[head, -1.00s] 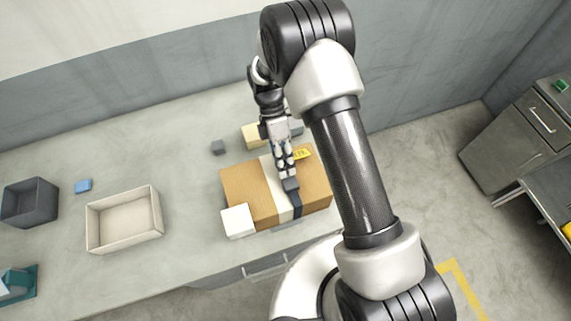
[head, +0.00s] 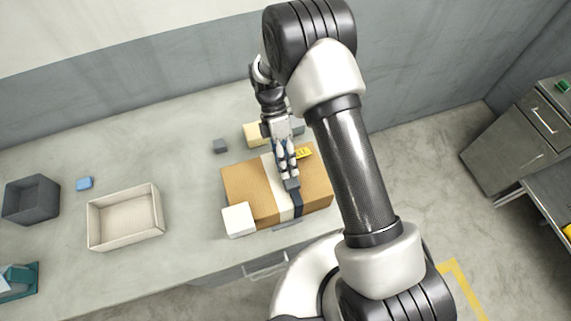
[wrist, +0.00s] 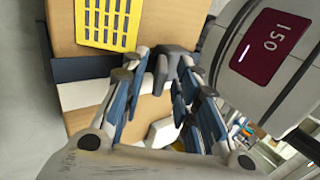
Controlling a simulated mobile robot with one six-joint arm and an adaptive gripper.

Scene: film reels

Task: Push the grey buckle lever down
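A cardboard box (head: 241,181) lies on the bench with a cream band and a dark strap (head: 297,203) across it. The small grey buckle lever (head: 291,184) is on the strap line, right at my fingertips. In the wrist view, the grey lever (wrist: 176,60) shows beyond and between the finger ends; I cannot tell whether they touch it. My gripper (head: 285,174) reaches down over the box. In the wrist view my gripper (wrist: 163,85) has its two blue-padded fingers apart, with a gap between them. The fingers hide part of the strap.
A white block (head: 238,220) sits at the box's front left corner. A yellow label (head: 304,152) is at its back. A beige tray (head: 125,240), dark bin (head: 30,200), blue block (head: 84,184) and grey cube (head: 220,146) stand leftward. Bare bench lies between tray and box.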

